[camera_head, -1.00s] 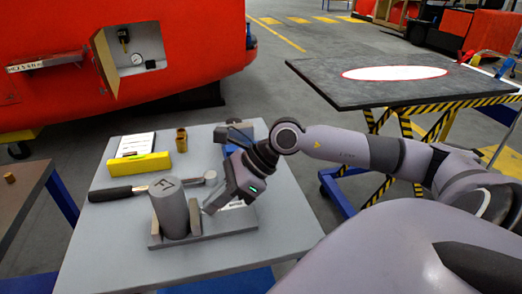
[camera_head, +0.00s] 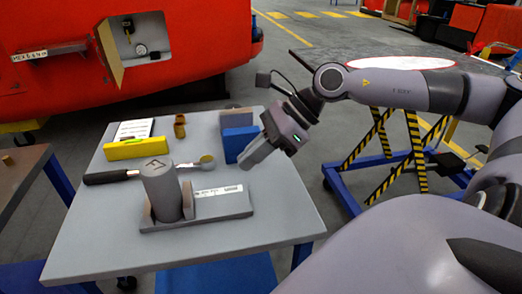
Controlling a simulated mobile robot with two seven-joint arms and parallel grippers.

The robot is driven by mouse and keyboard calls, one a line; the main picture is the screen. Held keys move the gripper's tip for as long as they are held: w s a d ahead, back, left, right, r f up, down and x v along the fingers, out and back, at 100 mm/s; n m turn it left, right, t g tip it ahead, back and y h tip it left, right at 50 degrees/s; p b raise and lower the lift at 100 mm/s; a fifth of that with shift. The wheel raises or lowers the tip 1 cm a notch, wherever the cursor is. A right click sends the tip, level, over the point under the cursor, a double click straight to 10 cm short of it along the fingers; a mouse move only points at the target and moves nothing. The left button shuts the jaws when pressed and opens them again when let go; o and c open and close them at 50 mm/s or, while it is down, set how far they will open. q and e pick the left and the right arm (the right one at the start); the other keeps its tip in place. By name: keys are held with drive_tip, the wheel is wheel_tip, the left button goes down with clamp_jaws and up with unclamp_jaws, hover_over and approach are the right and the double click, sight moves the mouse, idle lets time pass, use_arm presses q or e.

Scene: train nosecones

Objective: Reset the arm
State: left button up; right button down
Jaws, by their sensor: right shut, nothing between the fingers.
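My right arm reaches in from the right in the head view, and its gripper (camera_head: 246,163) points down and to the left above the grey table (camera_head: 95,233). The gripper is shut with nothing in it. It is apart from the grey cylinder (camera_head: 161,192), which stands upright in a grey holder (camera_head: 240,207) with a white label on its base. My left gripper is not in view.
On the table are a yellow block (camera_head: 137,148), a brass cylinder (camera_head: 179,126), a blue block (camera_head: 234,143) and a black-handled tool (camera_head: 110,176). A dark-topped lift table (camera_head: 318,60) with striped legs stands behind my arm. A red train body (camera_head: 45,75) has an open hatch.

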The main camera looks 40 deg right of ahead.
drive_tip(key=shift+b+v, duration=0.45)
drive_tip(key=shift+v, duration=0.75)
